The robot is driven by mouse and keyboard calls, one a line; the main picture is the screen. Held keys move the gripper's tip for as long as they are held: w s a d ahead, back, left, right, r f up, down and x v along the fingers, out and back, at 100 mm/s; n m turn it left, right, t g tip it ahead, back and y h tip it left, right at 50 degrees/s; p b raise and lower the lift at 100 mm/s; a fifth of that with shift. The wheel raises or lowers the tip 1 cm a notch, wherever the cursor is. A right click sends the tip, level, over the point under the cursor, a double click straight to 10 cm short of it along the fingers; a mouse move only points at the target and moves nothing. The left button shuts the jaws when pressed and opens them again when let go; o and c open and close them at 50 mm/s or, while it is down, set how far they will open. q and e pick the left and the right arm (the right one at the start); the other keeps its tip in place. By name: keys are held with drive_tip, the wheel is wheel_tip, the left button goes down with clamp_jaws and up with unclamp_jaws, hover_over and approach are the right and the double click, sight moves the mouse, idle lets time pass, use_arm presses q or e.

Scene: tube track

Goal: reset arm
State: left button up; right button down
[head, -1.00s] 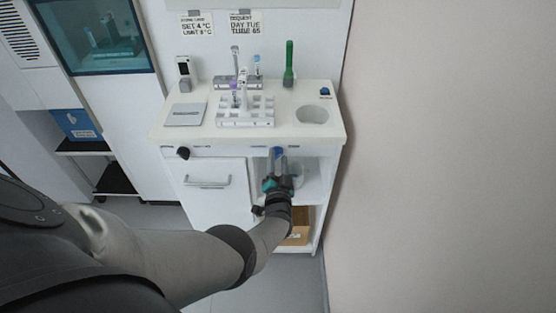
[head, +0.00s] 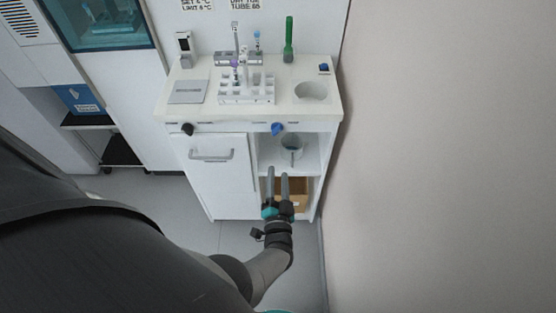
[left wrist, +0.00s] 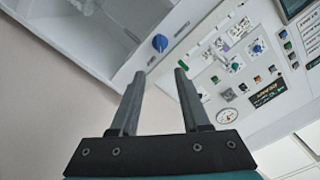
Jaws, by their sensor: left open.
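My left gripper (head: 278,180) is open and empty. In the head view it is in front of the cabinet's open shelf side, below the blue knob (head: 277,129). In the left wrist view the two fingers of my left gripper (left wrist: 164,84) stand apart with nothing between them. The blue knob also shows in the left wrist view (left wrist: 160,42), beyond the fingertips and apart from them. My right gripper is in neither view.
The white cabinet (head: 217,175) carries a tube rack (head: 247,97), a green tube (head: 288,38) and a round opening (head: 311,91) on top. A glass container (head: 291,147) stands on the shelf, with a cardboard box (head: 297,195) below. A bare wall is at right; the floor in front is clear.

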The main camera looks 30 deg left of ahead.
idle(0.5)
use_arm(q)
drive_tip(key=s+d+f+m+g+h+b, duration=0.1)
drive_tip(key=s+d+f+g+h+b, duration=0.2)
drive_tip(key=f, duration=0.4)
drive_tip(key=s+d+f+g+h, duration=0.1)
drive_tip(key=s+f+h, duration=0.2)
drive_tip(key=s+f, duration=0.4)
drive_tip(key=s+d+f+m+g+h+b, duration=0.1)
drive_tip(key=s+d+f+g+h+b, duration=0.15)
drive_tip(key=f, duration=0.55)
drive_tip(key=s+a+f+g+b, duration=0.1)
drive_tip(key=s+f+g, duration=0.3)
drive_tip(key=s, duration=0.7)
drive_tip(key=s+a+f+n+g+h+b, duration=0.1)
drive_tip(key=s+f+g, duration=0.2)
drive_tip(key=s, duration=0.9)
wheel_tip(320, 180, down, 3)
drive_tip(key=shift+s+f+g+b, duration=0.1)
drive_tip(key=shift+s+g+b, duration=0.05)
drive_tip(key=shift+g+b, duration=0.2)
